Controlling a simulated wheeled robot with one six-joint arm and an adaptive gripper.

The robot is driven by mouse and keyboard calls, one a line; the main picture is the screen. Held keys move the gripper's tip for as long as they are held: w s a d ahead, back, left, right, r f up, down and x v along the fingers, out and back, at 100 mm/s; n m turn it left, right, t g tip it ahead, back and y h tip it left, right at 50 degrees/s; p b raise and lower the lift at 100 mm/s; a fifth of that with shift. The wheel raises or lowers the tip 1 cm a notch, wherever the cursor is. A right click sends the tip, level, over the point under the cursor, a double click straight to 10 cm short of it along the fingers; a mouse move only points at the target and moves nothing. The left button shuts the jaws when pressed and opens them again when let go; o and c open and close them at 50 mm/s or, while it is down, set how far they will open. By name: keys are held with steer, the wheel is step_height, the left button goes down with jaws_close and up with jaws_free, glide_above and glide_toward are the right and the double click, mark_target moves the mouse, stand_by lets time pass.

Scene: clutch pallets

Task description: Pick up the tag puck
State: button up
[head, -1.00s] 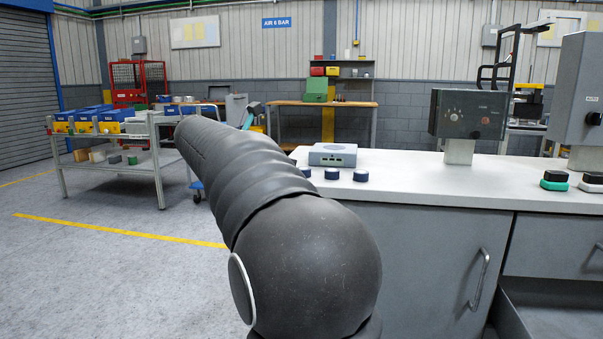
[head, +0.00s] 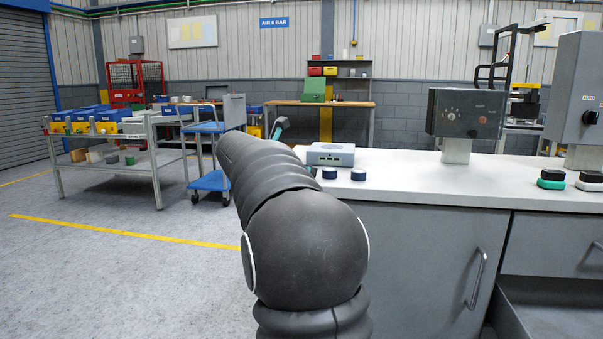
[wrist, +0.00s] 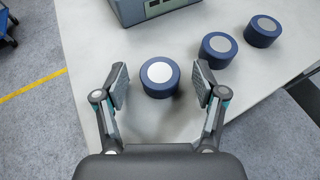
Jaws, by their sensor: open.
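Three dark blue round pucks stand in a row on the white worktop. In the wrist view the nearest puck (wrist: 160,77), with a pale white disc on top, lies between the fingers of my gripper (wrist: 160,86). The gripper is open, with a gap on both sides of that puck. The middle puck (wrist: 218,49) and the far puck (wrist: 262,31) have greyer discs and lie to the upper right. In the head view, two pucks show, the left one (head: 329,173) and the right one (head: 358,175); my arm hides the third and most of the gripper.
A grey box (head: 331,154) stands on the worktop (head: 420,180) behind the pucks and shows at the top of the wrist view (wrist: 150,8). A control panel (head: 466,113) stands farther right. The worktop's left edge is close to the gripper.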

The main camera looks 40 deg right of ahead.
steer(key=c, duration=1.1)
steer(key=shift+r, duration=0.1)
